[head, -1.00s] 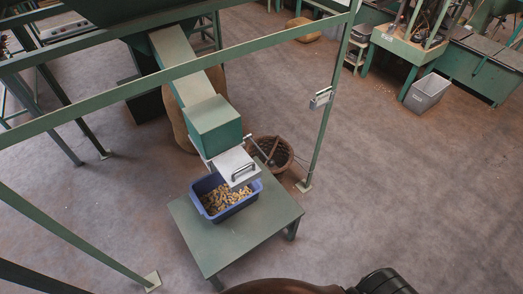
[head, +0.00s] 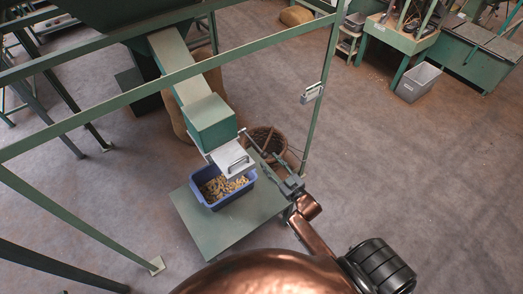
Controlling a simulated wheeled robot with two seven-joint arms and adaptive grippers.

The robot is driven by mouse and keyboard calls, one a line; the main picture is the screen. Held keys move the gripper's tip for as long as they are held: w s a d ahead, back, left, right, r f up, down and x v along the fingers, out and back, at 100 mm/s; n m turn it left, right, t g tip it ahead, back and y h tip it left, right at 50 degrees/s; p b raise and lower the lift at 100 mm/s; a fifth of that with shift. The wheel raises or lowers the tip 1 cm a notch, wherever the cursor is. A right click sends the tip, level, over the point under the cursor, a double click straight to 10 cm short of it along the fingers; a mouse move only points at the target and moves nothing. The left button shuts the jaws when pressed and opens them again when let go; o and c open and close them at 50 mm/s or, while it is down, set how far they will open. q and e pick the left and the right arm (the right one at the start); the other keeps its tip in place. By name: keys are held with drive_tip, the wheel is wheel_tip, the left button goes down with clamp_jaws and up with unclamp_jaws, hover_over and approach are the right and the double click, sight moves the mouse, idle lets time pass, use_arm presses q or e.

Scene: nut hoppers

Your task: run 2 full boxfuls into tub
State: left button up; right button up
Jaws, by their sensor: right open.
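The blue tub (head: 212,205) stands on a low green table under the chute's mouth, with brown nuts (head: 224,186) inside. The green box (head: 212,125) at the chute's lower end has a pale metal gate plate with a dark handle (head: 238,165) over the tub's back edge. A thin lever (head: 252,143) sticks out from the box to the right. My right gripper (head: 274,168) is open at the lever's lower end; whether it touches the lever is unclear. The box's contents are hidden. My left gripper is out of view.
The green table (head: 210,236) has bare room in front of the tub. A wicker basket (head: 268,141) stands behind my right gripper. A green frame post (head: 320,92) carries a small grey box (head: 312,93). The floor at right is clear up to a grey bin (head: 418,82).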

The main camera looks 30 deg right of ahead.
sight(261, 151)
drive_tip(key=w, duration=0.7)
drive_tip(key=shift+a+b, duration=0.25)
drive_tip(key=shift+b, duration=0.05)
drive_tip(key=shift+w, duration=0.3)
drive_tip(key=shift+c, duration=0.3)
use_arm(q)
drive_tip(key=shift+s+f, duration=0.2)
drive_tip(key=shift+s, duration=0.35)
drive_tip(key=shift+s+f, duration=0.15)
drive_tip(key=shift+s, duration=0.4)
use_arm(e)
clamp_jaws()
